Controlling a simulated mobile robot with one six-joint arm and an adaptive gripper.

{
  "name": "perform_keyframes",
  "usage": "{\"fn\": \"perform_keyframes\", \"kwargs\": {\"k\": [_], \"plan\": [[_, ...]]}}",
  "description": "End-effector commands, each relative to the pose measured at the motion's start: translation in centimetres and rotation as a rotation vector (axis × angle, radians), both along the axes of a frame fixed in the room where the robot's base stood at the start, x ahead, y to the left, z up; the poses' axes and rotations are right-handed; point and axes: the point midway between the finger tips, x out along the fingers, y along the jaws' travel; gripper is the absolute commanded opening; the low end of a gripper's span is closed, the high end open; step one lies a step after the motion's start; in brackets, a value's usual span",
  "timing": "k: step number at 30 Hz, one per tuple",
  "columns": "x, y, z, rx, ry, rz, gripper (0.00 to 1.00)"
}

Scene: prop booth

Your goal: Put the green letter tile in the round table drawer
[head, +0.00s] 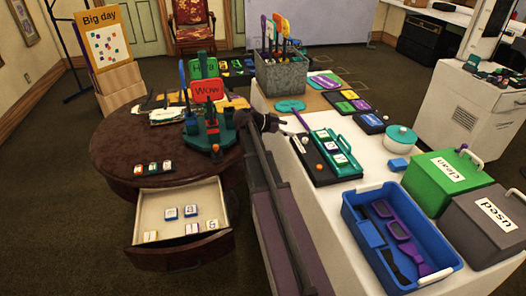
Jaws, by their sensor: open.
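The round table (118,150) stands at the left with its drawer (160,196) pulled open towards me. Several white letter tiles (171,213) with coloured edges lie in the drawer, with bare floor between them. A black tray with a teal holder (352,168) lies on the white counter and carries several letter tiles. A tile with a green edge (322,134) seems to be at its far end; the colours are small and hard to tell. My gripper (288,126) is open and empty at the tray's left side, apart from the tiles.
A short row of tiles (153,168) lies on the round table above the drawer, near a teal stand (212,138). A blue crate (355,222), green bin (440,178) and grey bin (480,232) crowd the counter's near right. A grey box (282,78) stands farther back.

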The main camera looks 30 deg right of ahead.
Motion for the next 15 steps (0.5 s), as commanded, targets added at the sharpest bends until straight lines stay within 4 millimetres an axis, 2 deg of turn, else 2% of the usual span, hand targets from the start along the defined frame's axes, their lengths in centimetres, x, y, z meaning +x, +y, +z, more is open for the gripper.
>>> {"fn": "perform_keyframes", "kwargs": {"k": [5,8,11,15], "plan": [[-0.1,0.4,-0.2,0.016,0.009,0.009,1.0],[-0.4,1.5,-0.7,0.057,0.036,0.035,1.0],[-0.9,3.4,-1.7,0.132,0.084,0.087,1.0],[-1.8,7.5,-3.7,0.288,0.189,0.208,1.0]]}}
